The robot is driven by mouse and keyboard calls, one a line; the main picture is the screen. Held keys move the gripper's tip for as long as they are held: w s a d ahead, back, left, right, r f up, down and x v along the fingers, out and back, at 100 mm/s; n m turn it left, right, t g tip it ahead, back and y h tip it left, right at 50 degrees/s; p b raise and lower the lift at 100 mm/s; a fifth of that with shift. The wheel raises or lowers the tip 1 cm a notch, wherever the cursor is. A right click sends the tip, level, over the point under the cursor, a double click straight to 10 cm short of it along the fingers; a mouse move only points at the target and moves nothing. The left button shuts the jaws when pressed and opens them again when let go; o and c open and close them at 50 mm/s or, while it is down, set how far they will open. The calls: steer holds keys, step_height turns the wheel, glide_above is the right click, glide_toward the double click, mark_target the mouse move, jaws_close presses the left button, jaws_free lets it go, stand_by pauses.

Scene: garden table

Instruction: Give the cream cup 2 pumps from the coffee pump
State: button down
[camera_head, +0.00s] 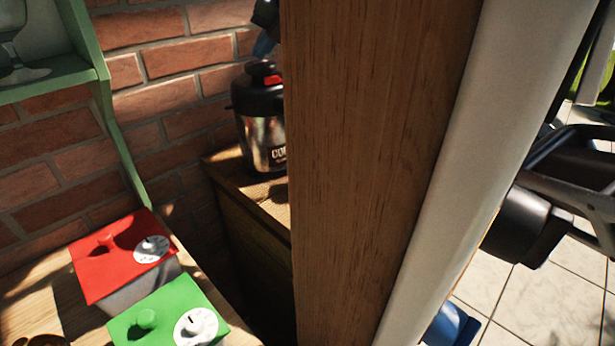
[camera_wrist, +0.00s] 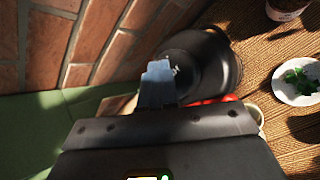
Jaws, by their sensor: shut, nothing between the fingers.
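The coffee pump (camera_head: 262,125) is a silver pot with a black top and a red patch, standing on a wooden cabinet. A wooden post hides its right side. My gripper (camera_head: 265,44) is just above its top, partly hidden by the post. In the wrist view, the shut, empty gripper (camera_wrist: 158,72) is over the pump's round black top (camera_wrist: 205,60); I cannot tell whether it touches. A pale curved rim (camera_wrist: 260,115) shows beside the pump, mostly hidden; I cannot tell whether it is the cream cup. The cream cup is not clearly visible in the head view.
The wooden post (camera_head: 370,150) blocks much of the head view. A red-lidded box (camera_head: 95,270) and a green-lidded box (camera_head: 165,305) stand at lower left. A brick wall (camera_head: 165,95) is close behind the pump. A white bowl with green leaves (camera_wrist: 287,92) is on the right.

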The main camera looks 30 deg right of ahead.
mark_target(265, 63)
steer(key=shift+f, duration=0.5)
stand_by(0.4)
steer(key=shift+r+p, duration=0.55)
steer(key=shift+r, duration=0.55)
step_height(265, 63, up, 6)
steer(key=p, duration=0.4)
steer(key=shift+s, duration=0.1)
stand_by(0.5)
